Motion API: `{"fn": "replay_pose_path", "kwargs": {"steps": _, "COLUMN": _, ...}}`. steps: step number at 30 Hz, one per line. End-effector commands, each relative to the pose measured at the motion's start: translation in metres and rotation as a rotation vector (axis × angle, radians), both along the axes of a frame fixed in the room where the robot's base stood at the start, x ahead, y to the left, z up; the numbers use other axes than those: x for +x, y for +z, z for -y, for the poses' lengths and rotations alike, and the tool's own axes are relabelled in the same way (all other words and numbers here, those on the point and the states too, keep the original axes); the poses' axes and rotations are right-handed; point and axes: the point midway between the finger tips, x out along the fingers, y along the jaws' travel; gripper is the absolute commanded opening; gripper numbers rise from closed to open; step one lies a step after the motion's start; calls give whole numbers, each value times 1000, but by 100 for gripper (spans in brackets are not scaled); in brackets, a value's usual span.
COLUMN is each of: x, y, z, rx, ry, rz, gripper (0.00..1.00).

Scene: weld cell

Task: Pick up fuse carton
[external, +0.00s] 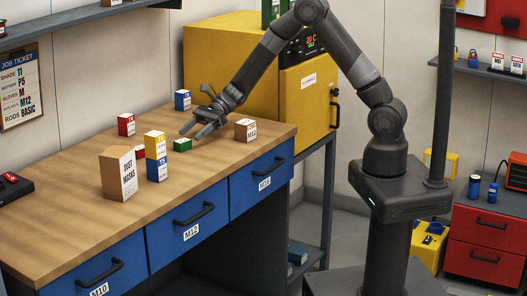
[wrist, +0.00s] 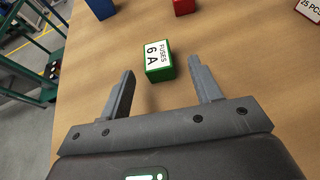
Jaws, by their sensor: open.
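The fuse carton is a small green box with a white top label reading "FUSES 6 A". It lies on the wooden bench top. In the wrist view the fuse carton (wrist: 160,61) sits just beyond and between my fingertips. In the external view the fuse carton (external: 182,145) is by my fingers, near the middle of the bench. My gripper (wrist: 163,80) is open and empty, with one finger to each side of the carton's line. In the external view my gripper (external: 190,131) is low over the bench, reaching in from the right.
On the workbench (external: 60,225), a yellow box (external: 154,141) is on a blue box (external: 157,169), with a dust-mask carton (external: 118,174) at left. A red box (external: 126,124), a blue box (external: 183,99) and a brown M12 carton (external: 245,130) stand nearby. A yellow oven (external: 225,60) is behind.

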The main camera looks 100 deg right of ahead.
Motion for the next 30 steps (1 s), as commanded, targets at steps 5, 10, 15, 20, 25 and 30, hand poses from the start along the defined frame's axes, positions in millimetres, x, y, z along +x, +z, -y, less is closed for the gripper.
{"fn": "replay_pose_path", "kwargs": {"steps": 5, "x": 10, "y": -4, "z": -8, "rx": 0, "ry": 0, "rz": 0, "gripper": 58}}
{"fn": "replay_pose_path", "kwargs": {"steps": 10, "x": 26, "y": -13, "z": -24, "rx": 1, "ry": 2, "rz": 0, "gripper": 58}}
{"fn": "replay_pose_path", "kwargs": {"steps": 15, "x": 42, "y": -20, "z": -33, "rx": 0, "ry": 0, "rz": 0, "gripper": 58}}
{"fn": "replay_pose_path", "kwargs": {"steps": 20, "x": 42, "y": -20, "z": -34, "rx": -1, "ry": -1, "rz": 1, "gripper": 58}}
{"fn": "replay_pose_path", "kwargs": {"steps": 25, "x": 42, "y": -20, "z": -34, "rx": -1, "ry": -1, "rz": 1, "gripper": 48}}
{"fn": "replay_pose_path", "kwargs": {"steps": 30, "x": 42, "y": -20, "z": -34, "rx": -1, "ry": -1, "rz": 1, "gripper": 34}}
